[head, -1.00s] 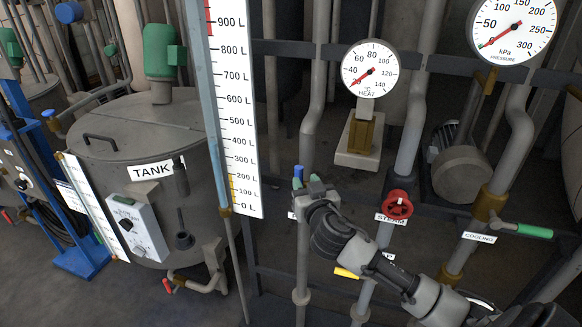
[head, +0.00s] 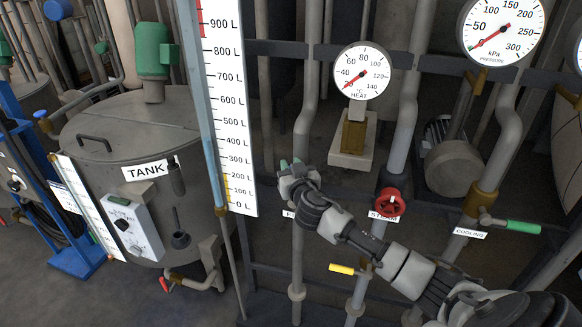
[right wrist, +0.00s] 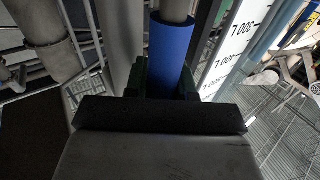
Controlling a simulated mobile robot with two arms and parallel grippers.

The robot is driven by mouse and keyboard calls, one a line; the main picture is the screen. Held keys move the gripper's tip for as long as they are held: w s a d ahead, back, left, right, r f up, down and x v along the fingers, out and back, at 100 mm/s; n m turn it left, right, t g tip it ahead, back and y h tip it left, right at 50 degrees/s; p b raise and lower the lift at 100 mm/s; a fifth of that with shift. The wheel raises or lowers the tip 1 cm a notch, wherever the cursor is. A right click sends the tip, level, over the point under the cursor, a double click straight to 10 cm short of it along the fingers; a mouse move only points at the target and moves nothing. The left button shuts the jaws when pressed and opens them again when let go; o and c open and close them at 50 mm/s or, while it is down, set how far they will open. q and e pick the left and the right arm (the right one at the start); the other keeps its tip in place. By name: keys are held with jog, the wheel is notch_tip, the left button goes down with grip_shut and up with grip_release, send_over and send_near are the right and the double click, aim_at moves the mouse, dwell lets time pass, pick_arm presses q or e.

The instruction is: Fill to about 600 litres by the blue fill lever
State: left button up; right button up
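The blue fill lever (right wrist: 172,55) shows in the right wrist view, with dark green fingers close against both sides. My right gripper (head: 291,165) is shut on it, in front of the fill pipe (head: 299,250). In the head view the gripper hides the lever and most of the label there. The litre scale (head: 234,120) stands upright left of the gripper, marked from 0 L past 900 L. Its sight tube (head: 215,165) looks bluer low down, to roughly 300 L; the exact level is hard to read. My left gripper is out of view.
The tank (head: 110,150) stands at left with a control box (head: 130,228). A red steam valve (head: 390,203), a yellow lever (head: 342,269) and a green cooling lever (head: 522,227) are near my right arm. Heat (head: 362,72) and pressure (head: 502,30) dials hang above.

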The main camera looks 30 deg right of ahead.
grip_shut()
pick_arm(q)
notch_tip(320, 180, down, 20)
jog(key=b, duration=2)
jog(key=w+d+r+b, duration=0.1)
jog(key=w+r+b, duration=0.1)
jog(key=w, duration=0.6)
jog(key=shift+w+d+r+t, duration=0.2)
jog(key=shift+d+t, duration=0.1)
pick_arm(e)
jog(key=s+d+f+m+t+h, duration=0.3)
jog(key=s+d+m+h, duration=0.3)
jog(key=m, duration=0.6)
jog(key=shift+s+f+m, duration=0.4)
jog(key=shift+s+f, duration=0.1)
jog(key=shift+s, duration=0.2)
jog(key=shift+d, duration=0.1)
jog(key=o, duration=0.6)
grip_release()
